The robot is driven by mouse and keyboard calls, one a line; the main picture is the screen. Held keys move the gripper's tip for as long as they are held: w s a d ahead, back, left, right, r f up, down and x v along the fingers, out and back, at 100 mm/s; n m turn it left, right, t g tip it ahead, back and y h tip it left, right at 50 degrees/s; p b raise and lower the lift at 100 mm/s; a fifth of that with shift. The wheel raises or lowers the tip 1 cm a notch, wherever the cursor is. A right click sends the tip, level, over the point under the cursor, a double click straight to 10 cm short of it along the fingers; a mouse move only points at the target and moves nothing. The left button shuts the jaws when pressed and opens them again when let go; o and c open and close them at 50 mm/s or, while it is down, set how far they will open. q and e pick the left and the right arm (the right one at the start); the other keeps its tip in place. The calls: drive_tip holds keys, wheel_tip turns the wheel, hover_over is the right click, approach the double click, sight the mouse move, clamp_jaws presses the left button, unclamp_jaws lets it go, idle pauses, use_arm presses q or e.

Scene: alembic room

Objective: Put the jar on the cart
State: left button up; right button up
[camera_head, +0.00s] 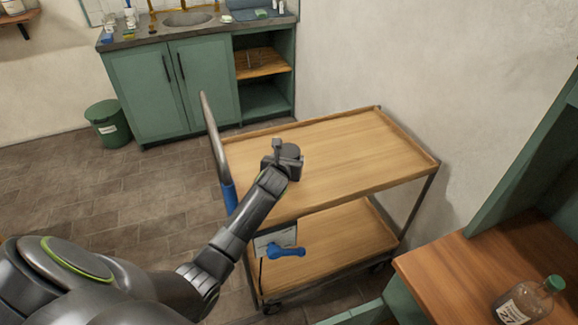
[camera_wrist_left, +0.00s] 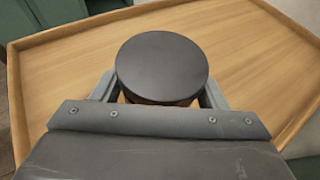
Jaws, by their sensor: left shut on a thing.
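The jar shows as a round dark lid (camera_wrist_left: 162,67) in the left wrist view, with a little brown body below it. In the head view its dark lid (camera_head: 291,151) is at the end of my left arm. My left gripper (camera_head: 282,161) is shut on the jar, with a finger on each side below the lid. Both are over the front left part of the cart's wooden top (camera_head: 355,150). I cannot tell whether the jar touches the top. The cart top also fills much of the left wrist view (camera_wrist_left: 255,55). My right gripper is not in view.
The cart has a raised rim, a lower shelf (camera_head: 345,238), a curved handle (camera_head: 211,130) and a blue lever (camera_head: 287,250). A brown counter (camera_head: 450,265) with a labelled bottle (camera_head: 527,302) is at right. Green cabinets and a bin (camera_head: 108,125) stand behind. The cart top's right side is clear.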

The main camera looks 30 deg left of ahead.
use_arm(q)
drive_tip(key=shift+f, duration=1.4)
drive_tip(key=o, duration=1.1)
drive_tip(key=shift+f, duration=0.1)
drive_tip(key=shift+c, duration=0.2)
drive_tip(key=shift+s+d+r, duration=0.15)
drive_tip(key=shift+s+r, duration=0.15)
drive_tip(key=shift+s, duration=0.15)
drive_tip(key=p+v, duration=0.1)
drive_tip(key=v, duration=1)
drive_tip(key=shift+r, duration=0.15)
